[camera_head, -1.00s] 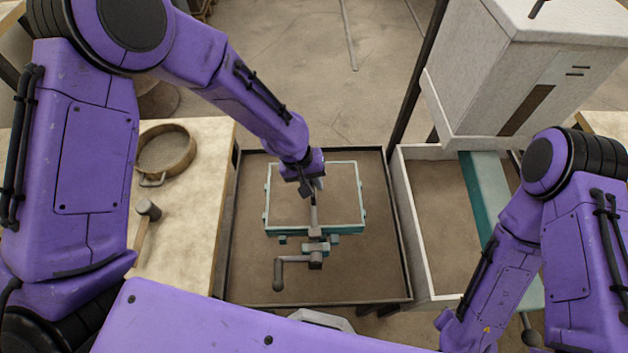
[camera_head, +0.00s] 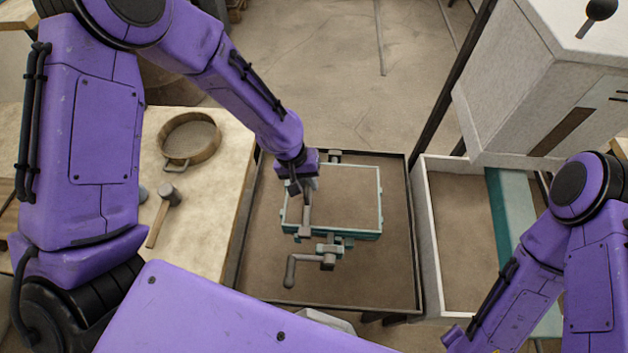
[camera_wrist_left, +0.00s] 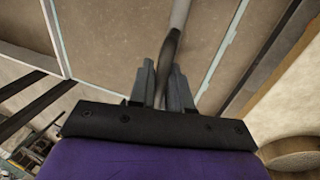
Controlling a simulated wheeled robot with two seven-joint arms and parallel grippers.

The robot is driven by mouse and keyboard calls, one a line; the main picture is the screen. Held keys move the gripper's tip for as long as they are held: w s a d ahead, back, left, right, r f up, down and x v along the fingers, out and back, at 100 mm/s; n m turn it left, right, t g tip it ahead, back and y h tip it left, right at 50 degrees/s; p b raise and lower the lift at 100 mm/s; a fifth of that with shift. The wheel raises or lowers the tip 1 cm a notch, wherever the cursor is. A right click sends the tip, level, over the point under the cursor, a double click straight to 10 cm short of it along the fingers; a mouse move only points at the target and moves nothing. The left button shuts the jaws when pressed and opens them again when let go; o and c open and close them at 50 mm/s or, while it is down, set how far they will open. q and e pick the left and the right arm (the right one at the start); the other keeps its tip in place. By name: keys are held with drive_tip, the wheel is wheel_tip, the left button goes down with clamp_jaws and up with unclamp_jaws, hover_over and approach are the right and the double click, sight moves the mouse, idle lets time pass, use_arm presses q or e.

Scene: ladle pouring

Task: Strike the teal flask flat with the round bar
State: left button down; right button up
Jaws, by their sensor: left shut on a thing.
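The teal flask (camera_head: 362,236) is a rectangular frame with a pale rim and brown sand inside, in the dark-edged tray at the centre of the head view. Its rim also shows in the wrist view (camera_wrist_left: 222,55). My left gripper (camera_head: 301,190) is over the flask's left part, shut on the round bar (camera_head: 306,218). The grey bar reaches toward the flask's near edge. In the left wrist view the bar (camera_wrist_left: 179,18) passes between the fingers (camera_wrist_left: 166,82) and out over the sand. I cannot tell whether it touches the rim. My right arm shows at lower right, its gripper out of view.
A crank handle (camera_head: 290,272) and clamp sit at the flask's near side. The tray's dark rim (camera_head: 413,240) surrounds it. A sieve (camera_head: 190,140) and a mallet (camera_head: 167,195) lie on the bench at left. A pale bin (camera_head: 432,235) stands at right beneath a white box.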

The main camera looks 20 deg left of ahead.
use_arm(q)
drive_tip(key=shift+d, duration=0.25)
drive_tip(key=s+a, duration=0.1)
drive_tip(key=a, duration=0.5)
drive_tip(key=shift+s+a, duration=0.15)
drive_tip(key=shift+s, duration=0.1)
idle(0.4)
drive_tip(key=shift+r, duration=0.15)
drive_tip(key=shift+w+r, duration=0.1)
drive_tip(key=shift+r, duration=0.25)
wheel_tip(320, 180, up, 6)
idle(0.9)
